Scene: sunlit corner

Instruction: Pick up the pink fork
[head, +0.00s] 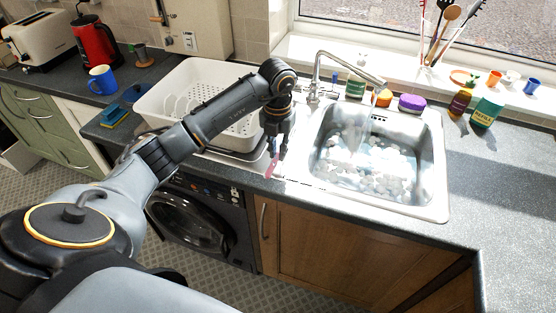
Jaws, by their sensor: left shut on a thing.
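The pink fork (271,166) is in the head view, just left of the sink, near the front edge of the counter. My left gripper (274,143) points down over it and is shut on it. The fork hangs steeply below the fingers; its upper end is hidden by the gripper. I cannot tell whether its lower end touches the counter. My right gripper is not in view.
The sink (437,165) with white foam lies right of my gripper, below a tap (318,75). A white dish rack (165,90) stands behind my arm. A blue mug (102,80) and red kettle (95,42) are left.

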